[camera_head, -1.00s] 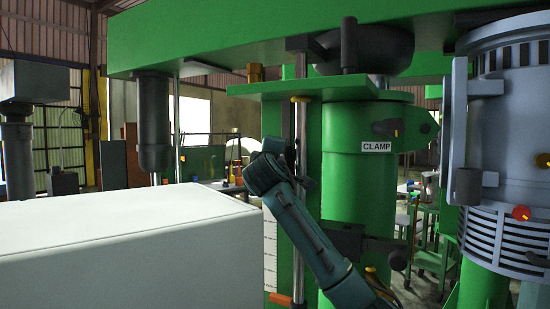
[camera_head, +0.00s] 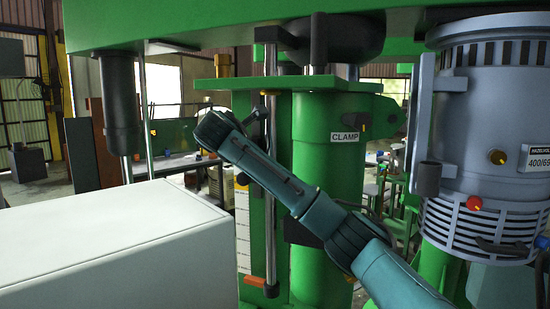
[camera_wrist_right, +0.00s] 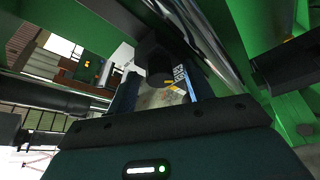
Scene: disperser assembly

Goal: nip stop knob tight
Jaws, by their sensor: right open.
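In the right wrist view a dark, round-ended knob (camera_wrist_right: 155,62) shows between the two blue fingers of my right gripper (camera_wrist_right: 158,92). The fingers stand apart on either side of it; whether either touches it I cannot tell. In the head view my right arm reaches up and left across the green column, and its wrist end is beside the upright steel rod (camera_head: 271,190). A small dark part (camera_head: 257,113) shows at the rod there; whether it is the knob or a fingertip is unclear. My left gripper is out of view.
The green clamp column (camera_head: 325,165) and the grey motor housing (camera_head: 485,130) stand close to the right arm. A large white box (camera_head: 110,245) fills the lower left. A green beam (camera_head: 210,25) crosses overhead. A dark cylinder (camera_head: 119,110) hangs at left.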

